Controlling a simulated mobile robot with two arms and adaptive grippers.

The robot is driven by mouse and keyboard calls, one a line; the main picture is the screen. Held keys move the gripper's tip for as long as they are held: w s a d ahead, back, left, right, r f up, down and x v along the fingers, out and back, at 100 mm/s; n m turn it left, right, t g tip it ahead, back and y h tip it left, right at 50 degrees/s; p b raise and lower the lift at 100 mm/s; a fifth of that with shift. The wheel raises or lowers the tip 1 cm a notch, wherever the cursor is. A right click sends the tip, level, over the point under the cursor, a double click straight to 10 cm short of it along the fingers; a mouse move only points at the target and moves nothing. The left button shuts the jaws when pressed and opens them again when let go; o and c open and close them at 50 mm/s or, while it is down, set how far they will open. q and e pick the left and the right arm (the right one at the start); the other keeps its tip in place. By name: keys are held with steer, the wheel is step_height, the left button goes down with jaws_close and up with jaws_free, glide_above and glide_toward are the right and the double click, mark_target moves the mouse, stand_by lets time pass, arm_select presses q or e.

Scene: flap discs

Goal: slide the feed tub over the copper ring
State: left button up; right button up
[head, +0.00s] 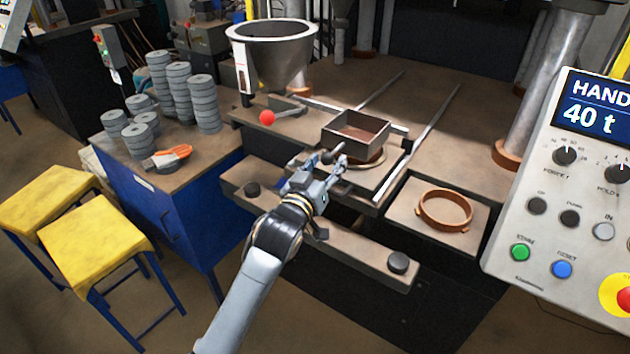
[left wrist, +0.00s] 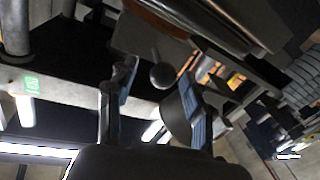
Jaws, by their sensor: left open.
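The feed tub (head: 357,135) is a square, open metal box on the press table, with brown material inside. A round edge (head: 374,164) shows partly beneath its front right side; the tub hides the rest. A copper-coloured ring (head: 445,208) lies on a separate plate to the right, clear of the tub. My left gripper (head: 332,165) is open at the tub's front left, by a dark ball knob (head: 326,157). In the left wrist view the knob (left wrist: 162,76) appears between the two spread fingers (left wrist: 158,95); contact cannot be told. My right gripper is not in view.
A hopper (head: 272,55) stands behind left, near a red ball-ended lever (head: 267,117). Stacked grey discs (head: 203,103) and an orange-handled tool (head: 172,156) lie on the blue cabinet. A control panel (head: 565,200) stands at right. Metal rails (head: 431,119) cross the table.

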arm_select(q)
steer(key=v, duration=1)
steer(key=shift+s, duration=0.15)
steer(key=s+a+f+g+y, duration=0.2)
steer(key=s+a+f+g, duration=0.1)
steer(key=f, duration=1.2)
steer(key=s+a+f+g+y+b, duration=0.1)
steer(key=s+a+f+g, duration=0.2)
steer(key=f, duration=1.1)
steer(key=s+a+f+g+y, duration=0.2)
steer(key=s+a+f, duration=0.15)
steer(key=f, duration=1.15)
steer(key=s+a+f+g+y, duration=0.15)
steer(key=s+a+f, duration=0.25)
steer(key=s+f, duration=0.45)
steer(key=s+a+f+g, duration=0.2)
steer(key=s+a+f, duration=0.2)
steer(key=s+f, duration=0.5)
steer(key=s+a+f+g, duration=0.2)
steer(key=s+a+f, duration=0.1)
steer(key=s, duration=0.8)
steer(key=s+a+f+g+y, duration=0.1)
steer(key=s+a+f+g, duration=0.1)
steer(key=s, duration=0.8)
steer(key=shift+s+a+f+b, duration=0.35)
steer(key=shift+a+f+b, duration=0.05)
steer(key=shift+a, duration=0.3)
